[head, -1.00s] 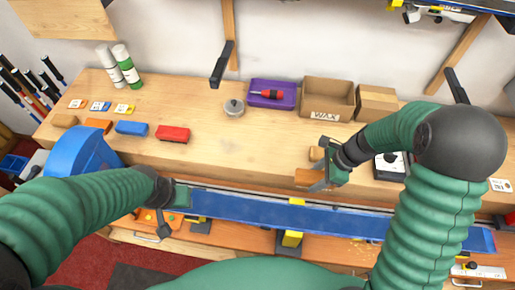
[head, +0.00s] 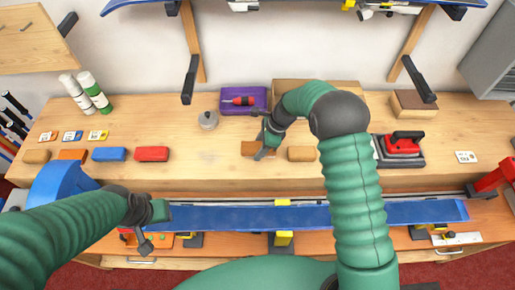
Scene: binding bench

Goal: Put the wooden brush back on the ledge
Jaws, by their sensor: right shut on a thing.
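The wooden brush (head: 250,148) is a small brown block in the head view, just behind the middle of the bench's front edge. My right gripper (head: 266,141) is shut on it and hides part of it. The brush is at or just above the wooden ledge (head: 210,172); I cannot tell whether it touches. My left gripper (head: 153,225) is at the left end of the blue ski (head: 340,214), well away from the brush. I cannot make out whether its fingers are apart.
A tan block (head: 301,154) lies close to the right of the brush. A round tin (head: 208,121) and a purple tray (head: 233,107) stand behind. A red block (head: 151,154) lies to the left, with clear wood between. A red iron (head: 403,144) stands right.

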